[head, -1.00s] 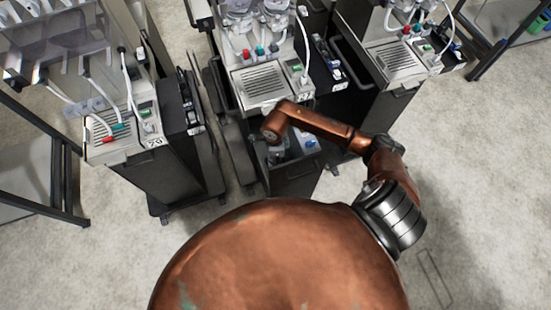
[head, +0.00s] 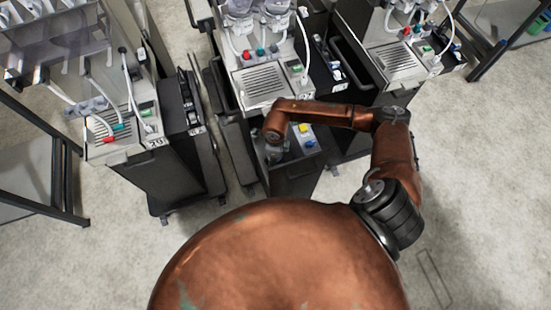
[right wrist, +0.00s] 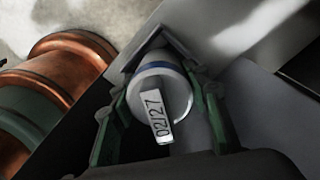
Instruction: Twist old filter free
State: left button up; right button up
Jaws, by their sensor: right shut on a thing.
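The old filter (right wrist: 176,95) shows in the right wrist view as a round white cap with a blue ring and a raised grip labelled 02/27. My right gripper (right wrist: 160,88) has a green-edged finger on each side of it and is shut on it. In the head view my right gripper (head: 273,154) reaches down into the open front of the middle dispenser (head: 293,186), mostly hidden under my copper arm. The filter cannot be made out there. My left gripper is not in view.
A yellow valve (head: 303,128) and a blue valve (head: 311,143) sit just right of my right gripper. Dispensers stand left (head: 160,180) and right (head: 392,62). The drip tray (head: 262,82) is above my forearm. Floor is clear at right.

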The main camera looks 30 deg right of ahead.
jog(key=m+p, duration=0.2)
jog(key=m, duration=0.4)
jog(key=shift+s+d+p, duration=0.1)
jog(key=shift+d+p, duration=0.05)
jog(key=shift+p, duration=0.2)
jog(key=m+p, duration=0.2)
jog(key=m, duration=0.1)
jog(key=shift+m, duration=0.3)
jog(key=shift+m+p, duration=0.7)
jog(key=shift+m, duration=0.4)
jog(key=shift+f, duration=0.1)
jog(key=o, duration=1.4)
jog(key=shift+o, duration=0.2)
